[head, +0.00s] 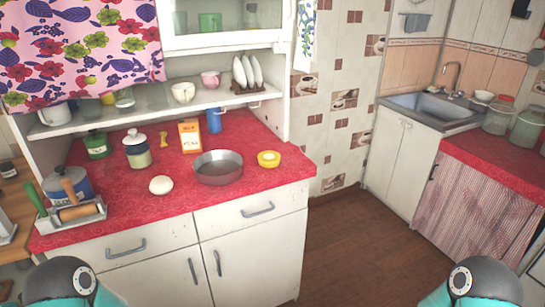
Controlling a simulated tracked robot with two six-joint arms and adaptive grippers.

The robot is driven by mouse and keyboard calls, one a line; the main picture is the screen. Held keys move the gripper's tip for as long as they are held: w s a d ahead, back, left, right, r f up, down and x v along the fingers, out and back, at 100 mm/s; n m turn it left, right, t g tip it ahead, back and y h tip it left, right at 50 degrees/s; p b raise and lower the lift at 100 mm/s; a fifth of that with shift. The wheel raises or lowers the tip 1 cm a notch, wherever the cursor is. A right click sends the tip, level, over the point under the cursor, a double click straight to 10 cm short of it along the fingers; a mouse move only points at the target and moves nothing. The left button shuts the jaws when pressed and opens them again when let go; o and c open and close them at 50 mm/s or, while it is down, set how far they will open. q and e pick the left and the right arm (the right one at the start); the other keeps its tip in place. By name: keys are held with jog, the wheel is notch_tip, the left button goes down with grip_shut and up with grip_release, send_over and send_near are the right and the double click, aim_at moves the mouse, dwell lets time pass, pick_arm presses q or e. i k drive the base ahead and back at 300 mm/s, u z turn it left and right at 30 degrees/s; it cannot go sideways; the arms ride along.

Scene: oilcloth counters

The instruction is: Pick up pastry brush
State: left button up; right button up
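I cannot pick out the pastry brush for certain in the head view. A green-handled tool (35,198) lies at the left end of the red counter, by a grey metal holder (90,216); its far end is hard to make out. A wooden-coloured roller-like thing (78,212) lies across the same holder. A small orange item (163,139) stands between the lidded jar and the orange box, too small to tell. Neither of my grippers shows; only my teal upper arm parts appear at the bottom left and bottom right.
The red oilcloth counter (125,205) also holds a pot (68,187), a dough ball (161,185), a grey pan (218,168), a yellow dish (268,158), a lidded jar (137,152) and an orange box (189,136). Open floor (345,240) lies right, before the sink (430,106).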

aim_at(28, 186)
jog(key=z, duration=0.2)
jog(key=i, duration=0.8)
jog(key=u, duration=2.05)
jog(key=i, duration=0.2)
jog(key=z, duration=2.95)
